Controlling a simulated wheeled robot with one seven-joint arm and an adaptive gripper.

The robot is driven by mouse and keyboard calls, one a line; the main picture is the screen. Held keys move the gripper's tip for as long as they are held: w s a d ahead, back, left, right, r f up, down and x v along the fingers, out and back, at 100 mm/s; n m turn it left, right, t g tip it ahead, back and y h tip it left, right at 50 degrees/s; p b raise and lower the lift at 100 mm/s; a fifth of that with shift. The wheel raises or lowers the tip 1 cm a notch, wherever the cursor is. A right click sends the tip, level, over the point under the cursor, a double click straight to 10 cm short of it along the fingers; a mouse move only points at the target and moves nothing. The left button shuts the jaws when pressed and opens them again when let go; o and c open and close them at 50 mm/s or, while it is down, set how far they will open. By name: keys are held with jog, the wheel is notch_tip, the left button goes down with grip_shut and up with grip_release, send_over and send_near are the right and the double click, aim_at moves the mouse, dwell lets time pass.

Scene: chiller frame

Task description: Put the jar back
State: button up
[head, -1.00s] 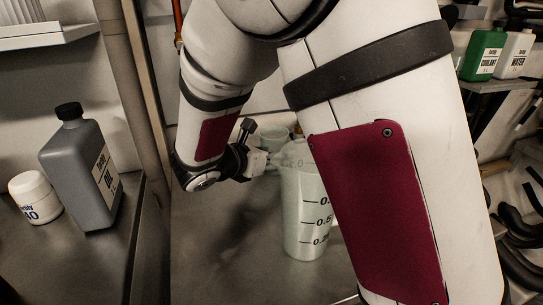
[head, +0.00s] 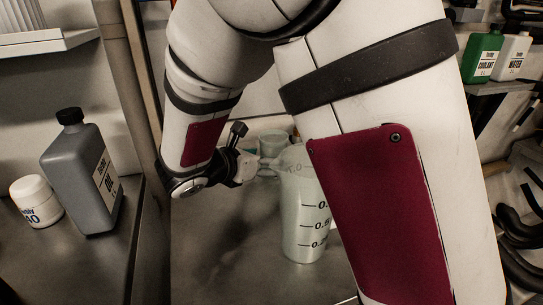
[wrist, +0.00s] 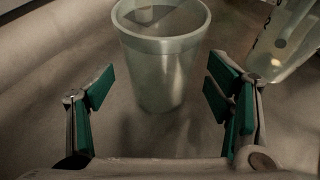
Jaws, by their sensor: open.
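A pale translucent cup-like jar (wrist: 165,70) stands upright with an open top in the wrist view, just ahead of my gripper (wrist: 161,93). The fingers, with green pads, are open and spread to either side of its near side, with gaps showing. In the head view the same jar seems to be the small pale cup (head: 273,138), partly hidden behind my gripper (head: 262,168). A small white lidded jar (head: 37,200) stands on the left bench, well apart from my gripper.
A translucent measuring jug (head: 303,230) stands close to my gripper; it also shows in the wrist view (wrist: 284,42). A grey oil bottle (head: 80,175) stands on the left bench. Green (head: 482,57) and white (head: 511,58) bottles stand on a right shelf. The metal worktop (head: 225,255) is clear in front.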

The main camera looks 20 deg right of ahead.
jog(key=p+v, duration=0.2)
jog(key=v, duration=0.6)
jog(key=shift+s+a+r, duration=0.15)
jog(key=shift+a+r, duration=0.1)
jog(key=shift+a, duration=0.05)
jog(key=shift+s+a, duration=0.2)
